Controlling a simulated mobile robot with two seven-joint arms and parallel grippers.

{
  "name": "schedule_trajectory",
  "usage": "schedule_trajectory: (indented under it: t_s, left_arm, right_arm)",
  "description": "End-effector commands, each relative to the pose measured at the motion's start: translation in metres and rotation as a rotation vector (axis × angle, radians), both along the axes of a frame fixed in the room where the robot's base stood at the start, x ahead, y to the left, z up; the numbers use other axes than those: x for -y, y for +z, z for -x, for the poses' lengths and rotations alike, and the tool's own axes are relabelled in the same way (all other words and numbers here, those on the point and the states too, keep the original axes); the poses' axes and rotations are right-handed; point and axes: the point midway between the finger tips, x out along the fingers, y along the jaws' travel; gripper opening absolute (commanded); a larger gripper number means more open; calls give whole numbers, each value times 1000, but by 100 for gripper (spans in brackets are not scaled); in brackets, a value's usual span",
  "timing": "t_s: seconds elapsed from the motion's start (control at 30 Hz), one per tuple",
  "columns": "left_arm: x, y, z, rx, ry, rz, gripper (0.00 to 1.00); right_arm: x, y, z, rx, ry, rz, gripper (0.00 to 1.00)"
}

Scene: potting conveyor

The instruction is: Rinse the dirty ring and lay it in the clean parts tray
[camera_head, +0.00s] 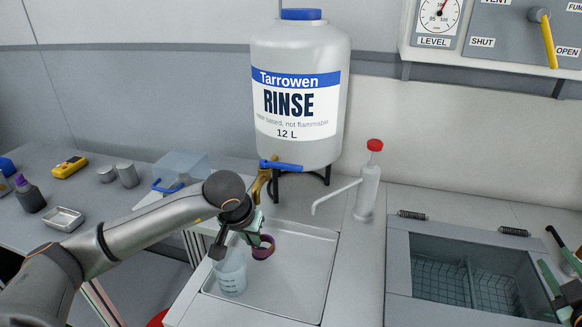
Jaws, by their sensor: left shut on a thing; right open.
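My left gripper (258,240) is shut on a dark purple ring (263,250) with an orange-brown inner side. It holds the ring over the shallow metal sink (300,265), beside a clear beaker (232,277) and below the tap. The tap (262,184) is brass with a blue lever (282,165), under a white rinse tank (300,95). I see no stream of liquid from it. My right gripper (557,268) is open and empty at the right edge, partly cut off. A small metal tray (64,218) lies on the left bench; no label shows whether it is the clean parts tray.
A red-capped dispenser bottle (368,182) stands behind the sink. An open basin with mesh baskets (468,275) lies right. The left bench holds a clear box (182,168), metal cylinders (127,174), a yellow meter (70,167) and a dark bottle (29,195). A gap separates the benches.

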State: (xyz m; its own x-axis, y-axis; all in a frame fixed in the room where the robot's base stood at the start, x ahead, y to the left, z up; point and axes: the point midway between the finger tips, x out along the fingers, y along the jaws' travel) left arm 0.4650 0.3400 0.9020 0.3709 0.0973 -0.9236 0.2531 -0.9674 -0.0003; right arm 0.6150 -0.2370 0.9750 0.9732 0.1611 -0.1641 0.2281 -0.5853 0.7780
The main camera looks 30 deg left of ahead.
Motion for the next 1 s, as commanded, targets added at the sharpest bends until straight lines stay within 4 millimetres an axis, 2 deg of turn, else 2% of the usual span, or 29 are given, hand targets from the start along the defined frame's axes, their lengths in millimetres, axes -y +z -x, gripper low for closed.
schedule_trajectory:
  t_s: [0.03,0.1,0.27,0.43,0.6,0.7,0.8,1.0]
  left_arm:
    - [0,0,0,0,0,0,0]
    - [0,0,0,0,0,0,0]
    - [0,0,0,0,0,0,0]
    - [0,0,0,0,0,0,0]
    - [0,0,0,0,0,0,0]
    - [0,0,0,0,0,0,0]
    - [0,0,0,0,0,0,0]
    - [0,0,0,0,0,0,0]
  right_arm:
    - [-28,10,-4,23,43,-9,42]
    - [-65,21,-6,48,102,-21,42]
    - [-149,46,-1,107,240,-33,42]
    - [-237,72,19,179,402,-10,42]
    - [-318,93,49,294,572,123,42]
    - [-357,97,70,361,666,214,42]
    - [-387,95,89,421,746,303,42]
    - [-419,85,114,497,848,433,42]
